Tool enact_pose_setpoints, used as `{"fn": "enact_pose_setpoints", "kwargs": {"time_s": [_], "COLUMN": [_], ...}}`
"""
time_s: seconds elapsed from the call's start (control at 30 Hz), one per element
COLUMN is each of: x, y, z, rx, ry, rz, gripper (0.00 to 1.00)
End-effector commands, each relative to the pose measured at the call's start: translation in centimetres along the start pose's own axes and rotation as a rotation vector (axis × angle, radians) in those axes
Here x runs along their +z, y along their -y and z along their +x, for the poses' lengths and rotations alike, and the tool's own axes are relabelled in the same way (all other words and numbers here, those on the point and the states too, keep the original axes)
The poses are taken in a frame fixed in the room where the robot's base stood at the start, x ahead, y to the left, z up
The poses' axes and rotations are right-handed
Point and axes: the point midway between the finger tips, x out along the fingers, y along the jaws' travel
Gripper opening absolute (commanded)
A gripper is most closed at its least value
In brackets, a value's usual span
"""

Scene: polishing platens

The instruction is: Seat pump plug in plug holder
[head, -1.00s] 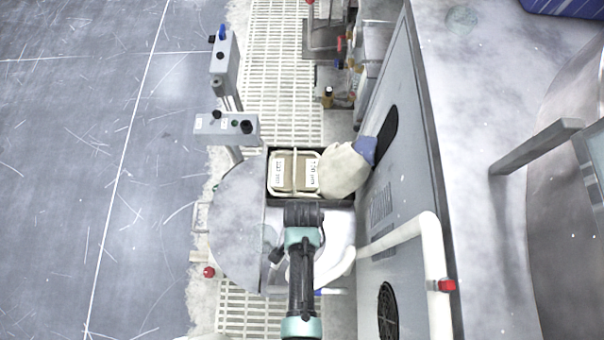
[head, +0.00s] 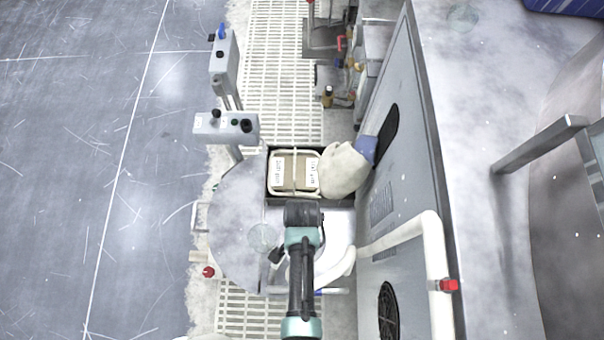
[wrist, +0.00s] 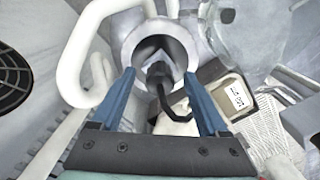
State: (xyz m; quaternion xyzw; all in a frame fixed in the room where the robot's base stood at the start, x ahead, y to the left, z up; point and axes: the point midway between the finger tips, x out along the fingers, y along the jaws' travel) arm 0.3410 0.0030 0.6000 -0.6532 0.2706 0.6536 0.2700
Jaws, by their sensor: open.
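In the wrist view the two blue fingers of my gripper (wrist: 159,77) are apart, with a gap between them. A dark pump plug (wrist: 157,70) with a black cable shows in that gap, touching neither finger as far as I can see. Behind it is a round, thick-walled white cup (wrist: 122,42), which looks like the plug holder. The plug overlaps the lower part of the cup's opening; how deep it sits I cannot tell. In the head view my arm's dark end hides the fingers, plug and cup.
A tray of tan, labelled blocks (head: 268,188) lies just beyond my arm's end, with a cream bag-like item (head: 344,170) to its right. A round grey platen (head: 233,215) is at left. A white pipe (head: 437,260) and a grey cabinet (head: 400,190) stand close on the right.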

Motion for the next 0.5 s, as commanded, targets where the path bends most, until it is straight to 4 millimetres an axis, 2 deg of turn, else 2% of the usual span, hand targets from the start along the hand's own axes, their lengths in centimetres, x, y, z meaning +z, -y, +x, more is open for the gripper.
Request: {"fn": "enact_pose_setpoints", "kwargs": {"time_s": [0.5], "x": [0.0], "y": [0.0], "z": [-10.3], "rx": [-0.002], "ry": [-0.002], "rz": [0.000], "gripper": [0.77]}}
